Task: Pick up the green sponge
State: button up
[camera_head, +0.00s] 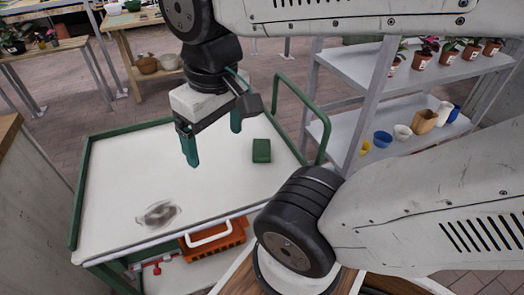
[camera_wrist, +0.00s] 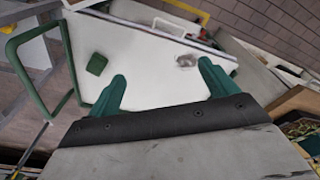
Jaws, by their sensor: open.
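The green sponge (camera_head: 261,151) is a small dark green block lying on the white top of a green-framed cart (camera_head: 120,160), near the cart's right side by its handle. In the wrist view the sponge (camera_wrist: 96,64) lies on the white surface, up and left of the left fingertip. My gripper (camera_head: 212,140) has teal fingers and is above the cart top, to the left of the sponge in the head view. Its fingers (camera_wrist: 160,88) are spread wide apart with nothing between them.
A green tubular handle (camera_head: 305,115) rises at the cart's right edge, close to the sponge. A grey blurred round item (camera_head: 158,213) lies on the cart's front left. A shelf (camera_head: 400,110) with pots and cups stands at right. An orange basket (camera_head: 213,241) is below the cart's front edge.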

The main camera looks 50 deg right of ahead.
jog(key=m+g+y, duration=0.1)
jog(key=m+g, duration=0.2)
jog(key=m, duration=0.7)
send_over(262, 147)
jog(key=s+a, duration=0.2)
jog(key=s, duration=0.1)
jog(key=f, duration=2.4)
jog(key=shift+a+f, duration=0.15)
jog(key=shift+a, duration=0.05)
jog(key=w+d, duration=0.1)
jog(key=w+d+t, duration=0.1)
jog(key=shift+w+d+f+m+h, duration=0.2)
jog(key=shift+w+d+m+h, duration=0.15)
jog(key=shift+w+m+h, duration=0.05)
jog(key=shift+d+f+t, duration=0.1)
jog(key=shift+f+t, duration=0.1)
jog(key=shift+t, duration=0.1)
jog(key=f, duration=0.7)
jog(key=shift+w+a+f, duration=0.15)
jog(key=shift+w+a, duration=0.05)
jog(key=shift+a, duration=0.1)
jog(key=c, duration=1.1)
jog(key=shift+c, duration=0.2)
